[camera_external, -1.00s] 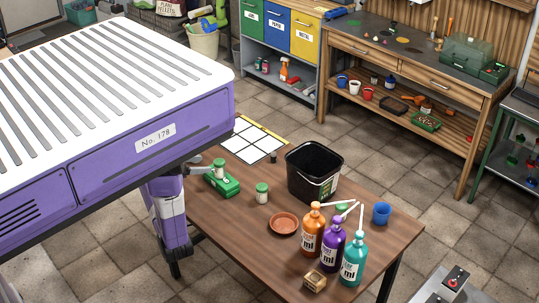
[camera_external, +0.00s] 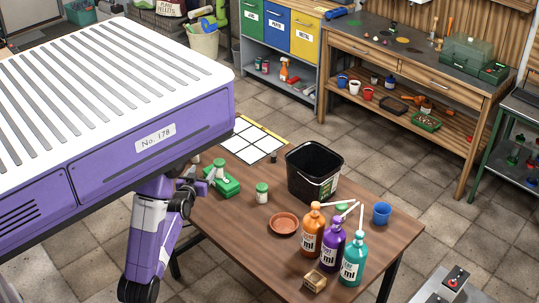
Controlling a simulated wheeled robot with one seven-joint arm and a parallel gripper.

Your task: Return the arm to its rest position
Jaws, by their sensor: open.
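My purple and white arm (camera_external: 150,240) shows below my purple body at the left edge of the wooden table (camera_external: 250,215). It is bent, with dark joints near the table edge. My gripper cannot be made out; the end of the arm seems hidden behind my own body and arm links. I see nothing held. A green box (camera_external: 225,187) with a small pale dark-topped object (camera_external: 216,172) on it stands close to the right of the arm.
On the table are a green-lidded jar (camera_external: 262,193), a black bin (camera_external: 314,172), a terracotta saucer (camera_external: 284,224), an orange bottle (camera_external: 312,235), a purple bottle (camera_external: 333,245), a teal bottle (camera_external: 353,260), a blue cup (camera_external: 382,213) and a small wooden box (camera_external: 315,281). Floor shows left of the table.

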